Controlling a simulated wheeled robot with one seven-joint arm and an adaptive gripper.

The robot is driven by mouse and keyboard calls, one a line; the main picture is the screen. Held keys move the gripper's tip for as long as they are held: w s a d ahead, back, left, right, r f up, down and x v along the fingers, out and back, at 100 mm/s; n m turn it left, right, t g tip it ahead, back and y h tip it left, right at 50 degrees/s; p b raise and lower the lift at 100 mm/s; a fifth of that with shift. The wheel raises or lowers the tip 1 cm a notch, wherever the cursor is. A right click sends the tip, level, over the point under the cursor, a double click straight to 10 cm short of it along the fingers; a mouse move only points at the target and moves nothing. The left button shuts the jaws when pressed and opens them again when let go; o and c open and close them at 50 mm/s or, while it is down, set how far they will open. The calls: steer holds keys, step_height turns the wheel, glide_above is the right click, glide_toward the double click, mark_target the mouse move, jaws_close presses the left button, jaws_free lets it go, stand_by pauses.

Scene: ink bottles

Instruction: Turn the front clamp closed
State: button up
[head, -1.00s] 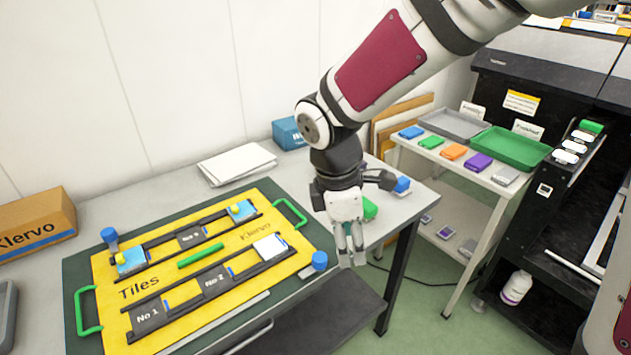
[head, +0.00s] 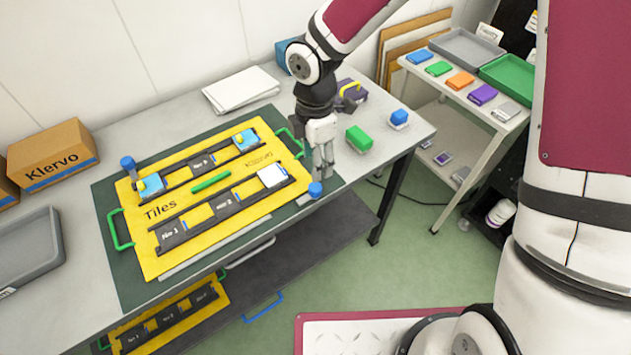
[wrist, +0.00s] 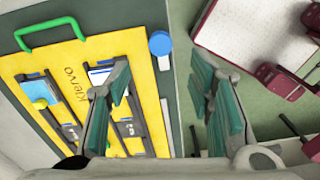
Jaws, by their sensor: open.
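The front clamp, with a round blue knob (head: 315,189), stands at the near right corner of the yellow tile board (head: 160,262). Its knob also shows in the wrist view (wrist: 160,43), beside the board's edge. My gripper (head: 322,173) points down just behind the knob in the head view. In the wrist view its two teal-padded fingers (wrist: 160,95) are spread, with nothing between them. The second blue clamp (head: 128,163) stands at the board's far left. I cannot tell whether my fingers touch the front clamp.
Green handles (head: 119,230) stick out from the board. A grey tray (head: 25,250) and a Klervo box (head: 52,155) are at left. A lower shelf (head: 320,232) holds another yellow board.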

mark_target(315, 187)
step_height(315, 187, down, 9)
steer(key=shift+f, duration=0.2)
stand_by(0.3)
jaws_close()
